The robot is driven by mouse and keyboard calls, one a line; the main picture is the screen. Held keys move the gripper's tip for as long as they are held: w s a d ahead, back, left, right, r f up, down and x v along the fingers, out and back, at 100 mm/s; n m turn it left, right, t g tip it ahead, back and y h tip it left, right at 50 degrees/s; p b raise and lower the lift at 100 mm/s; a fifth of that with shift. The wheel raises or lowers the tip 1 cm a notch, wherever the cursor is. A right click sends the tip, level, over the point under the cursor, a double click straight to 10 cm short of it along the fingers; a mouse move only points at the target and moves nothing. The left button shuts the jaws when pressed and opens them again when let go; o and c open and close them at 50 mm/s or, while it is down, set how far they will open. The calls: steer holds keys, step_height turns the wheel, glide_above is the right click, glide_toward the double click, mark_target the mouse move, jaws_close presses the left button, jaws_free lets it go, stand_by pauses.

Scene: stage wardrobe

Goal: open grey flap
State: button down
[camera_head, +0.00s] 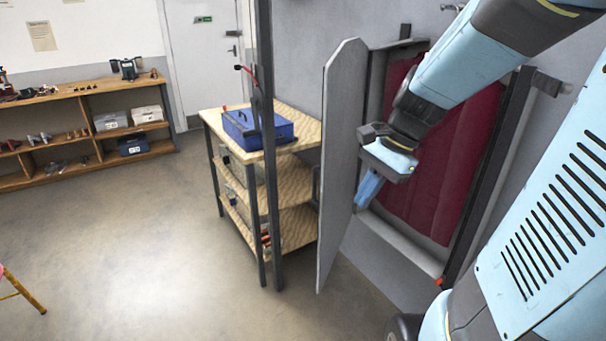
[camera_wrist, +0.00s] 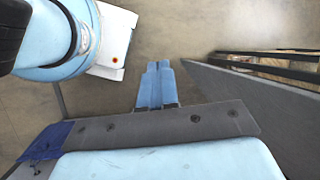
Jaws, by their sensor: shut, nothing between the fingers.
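The grey flap (camera_head: 341,150) is a tall flat panel hinged on the wall recess. It stands swung well out from the recess, seen nearly edge-on in the head view, with a handle on its left face. In the wrist view the flap (camera_wrist: 255,105) slants along the right side. My gripper (camera_head: 368,190) is in front of the recess, to the right of the flap, on its inner side. In the wrist view my gripper (camera_wrist: 156,85) has its two blue fingers together with nothing between them. A gap shows between the fingers and the flap.
Dark red fabric (camera_head: 450,150) hangs inside the recess. Left of the flap stands a wooden shelf rack (camera_head: 300,117) with a blue toolbox (camera_head: 260,130) on top. A dark post (camera_head: 267,150) stands before it. Open floor (camera_head: 140,240) lies at left.

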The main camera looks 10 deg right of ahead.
steer(key=w+d+f+m+y, duration=0.1)
steer(key=w+f+m+y, duration=0.3)
steer(key=m, duration=0.3)
steer(key=m+t+y, duration=0.6)
steer(key=m+t, duration=0.4)
steer(key=m, duration=1.4)
glide_toward(331, 189)
steer(key=x, duration=0.6)
steer(key=shift+w+a+f, duration=0.1)
steer(key=shift+w+a, duration=0.2)
